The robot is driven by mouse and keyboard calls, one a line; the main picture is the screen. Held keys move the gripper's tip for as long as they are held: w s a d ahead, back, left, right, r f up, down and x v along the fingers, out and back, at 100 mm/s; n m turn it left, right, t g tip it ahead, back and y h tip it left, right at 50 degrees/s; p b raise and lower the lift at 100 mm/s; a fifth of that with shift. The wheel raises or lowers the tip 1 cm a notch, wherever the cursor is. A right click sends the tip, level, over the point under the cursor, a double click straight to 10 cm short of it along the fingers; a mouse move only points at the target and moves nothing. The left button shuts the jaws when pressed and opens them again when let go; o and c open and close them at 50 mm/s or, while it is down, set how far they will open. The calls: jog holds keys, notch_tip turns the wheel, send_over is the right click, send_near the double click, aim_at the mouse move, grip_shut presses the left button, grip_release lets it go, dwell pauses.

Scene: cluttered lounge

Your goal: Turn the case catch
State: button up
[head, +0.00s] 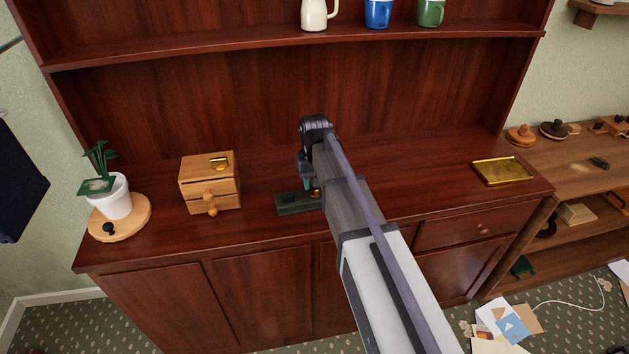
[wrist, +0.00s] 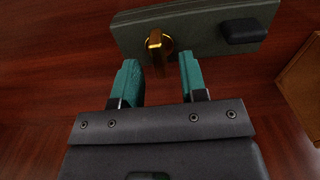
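The dark green-grey case (head: 298,204) sits on the cabinet top, partly hidden by my arm in the head view. In the wrist view the case (wrist: 207,32) crosses the top, with a gold catch (wrist: 154,42) on its face. The catch has a round base and a raised lever pointing down the picture. My gripper (wrist: 157,60) is open, its two teal fingers apart. The lever's lower end shows between the fingertips, with a gap on each side; contact is not visible. In the head view my gripper (head: 308,182) is mostly hidden beside the case.
A black block (wrist: 243,31) sits on the case, right of the catch. A small wooden drawer box (head: 210,183) stands left of the case. A potted plant (head: 113,197) stands farther left, and a brass tray (head: 502,171) lies at right. Mugs stand on the shelf above.

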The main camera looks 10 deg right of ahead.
notch_tip(320, 180, up, 9)
jog(key=p, duration=0.7)
jog(key=shift+f, duration=0.15)
jog(key=s, duration=2.1)
jog(key=shift+a, duration=0.15)
